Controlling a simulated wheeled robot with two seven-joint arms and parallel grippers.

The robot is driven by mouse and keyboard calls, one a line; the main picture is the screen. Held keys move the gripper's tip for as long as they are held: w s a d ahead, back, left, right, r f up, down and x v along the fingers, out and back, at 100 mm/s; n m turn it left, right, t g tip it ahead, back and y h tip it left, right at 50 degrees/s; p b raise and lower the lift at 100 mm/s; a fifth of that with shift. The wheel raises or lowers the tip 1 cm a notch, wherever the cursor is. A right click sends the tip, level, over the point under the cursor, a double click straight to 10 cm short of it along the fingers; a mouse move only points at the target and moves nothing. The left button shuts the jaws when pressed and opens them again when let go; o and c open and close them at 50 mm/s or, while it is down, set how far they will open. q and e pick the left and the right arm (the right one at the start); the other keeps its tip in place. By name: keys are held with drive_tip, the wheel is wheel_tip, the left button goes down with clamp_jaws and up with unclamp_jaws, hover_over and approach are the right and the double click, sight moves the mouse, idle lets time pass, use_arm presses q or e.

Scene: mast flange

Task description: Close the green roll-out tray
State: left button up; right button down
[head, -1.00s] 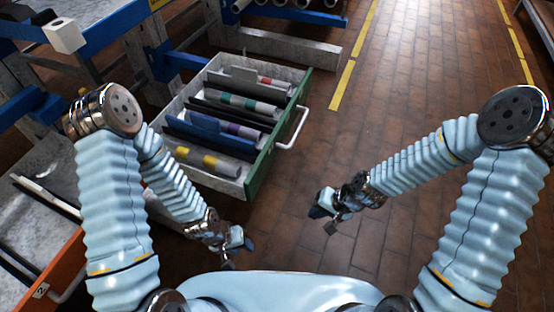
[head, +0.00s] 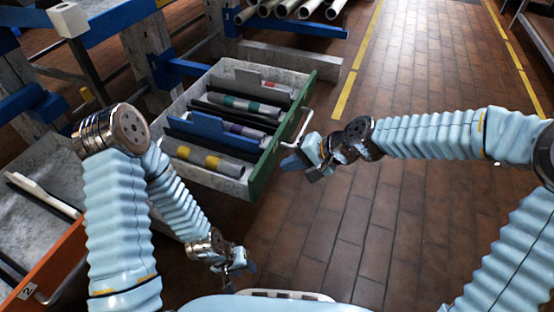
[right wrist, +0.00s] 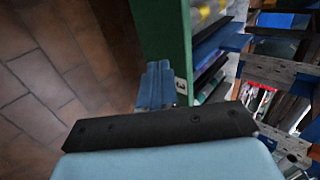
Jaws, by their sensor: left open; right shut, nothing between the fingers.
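The green roll-out tray (head: 260,185) stands pulled out from the rack in the head view, its green front facing right. It holds grey tubes with coloured bands and dark dividers. A pale bar handle (head: 303,128) stands off its front. My right gripper (head: 297,164) is shut and empty, just outside the green front near the handle; I cannot tell whether it touches. In the right wrist view the green front (right wrist: 163,35) is close by, with a label reading 3 beside the gripper (right wrist: 158,88). My left gripper (head: 237,279) is open and empty, low in front of the tray's near side.
An orange-fronted tray (head: 52,262) labelled 2 is also out at the lower left, near my left arm. The blue and grey rack (head: 150,50) stands behind. Pale pipes (head: 290,8) lie at the top. The brick floor (head: 400,220) to the right is clear.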

sight(266, 161)
use_arm(q)
drive_tip(key=shift+r, duration=0.1)
use_arm(e)
drive_tip(key=shift+w+a, duration=0.35)
drive_tip(key=shift+a, duration=0.6)
drive_tip(key=shift+w+a, duration=0.3)
drive_tip(key=shift+a, duration=0.6)
drive_tip(key=shift+a+r, duration=0.1)
